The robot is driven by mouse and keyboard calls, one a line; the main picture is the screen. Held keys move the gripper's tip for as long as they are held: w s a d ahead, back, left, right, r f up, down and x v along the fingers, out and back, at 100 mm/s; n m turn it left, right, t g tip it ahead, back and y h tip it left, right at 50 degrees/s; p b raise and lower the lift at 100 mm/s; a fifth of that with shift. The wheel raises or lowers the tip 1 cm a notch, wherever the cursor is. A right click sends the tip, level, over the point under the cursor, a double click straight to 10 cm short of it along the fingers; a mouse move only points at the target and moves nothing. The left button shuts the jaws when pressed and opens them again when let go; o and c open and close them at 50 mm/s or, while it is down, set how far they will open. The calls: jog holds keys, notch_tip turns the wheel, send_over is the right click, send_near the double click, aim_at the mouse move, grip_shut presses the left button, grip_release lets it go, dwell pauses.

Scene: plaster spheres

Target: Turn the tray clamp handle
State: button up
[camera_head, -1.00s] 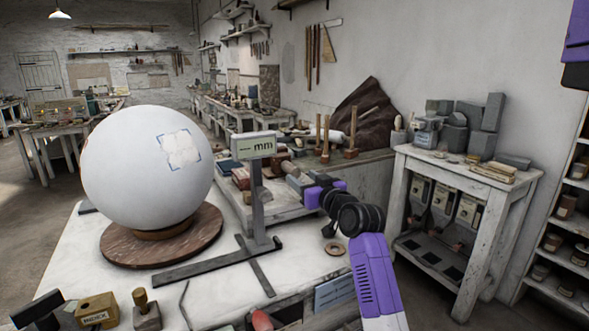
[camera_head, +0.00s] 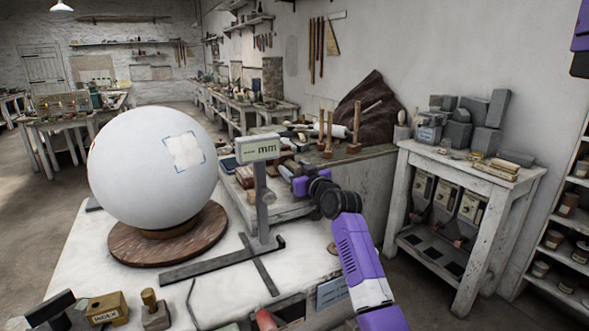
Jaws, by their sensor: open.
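No part that I can name with certainty as the tray clamp handle shows. A red rounded piece (camera_head: 267,319) at the front edge of the white table (camera_head: 225,285) could be a handle, but it is cut off by the picture's bottom. My gripper (camera_head: 285,172) is at the end of my purple and black arm, beyond the table's right part, by the low shelf of blocks. It is open, small and partly hidden by my own wrist, and I see nothing held in it.
A large white sphere (camera_head: 140,185) rests on a round wooden turntable (camera_head: 125,245). A gauge stand marked mm (camera_head: 260,200) rises between it and my arm. An INDEX block (camera_head: 106,308) lies front left. A white stand (camera_head: 485,240) with hoppers is at right; floor shows between.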

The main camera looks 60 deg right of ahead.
grip_shut()
jog(key=m, duration=0.2)
jog(key=shift+w+a+m, duration=0.1)
jog(key=shift+m, duration=1.2)
grip_release()
jog(key=shift+b+v, duration=1.05)
jog(key=shift+v, duration=2.9)
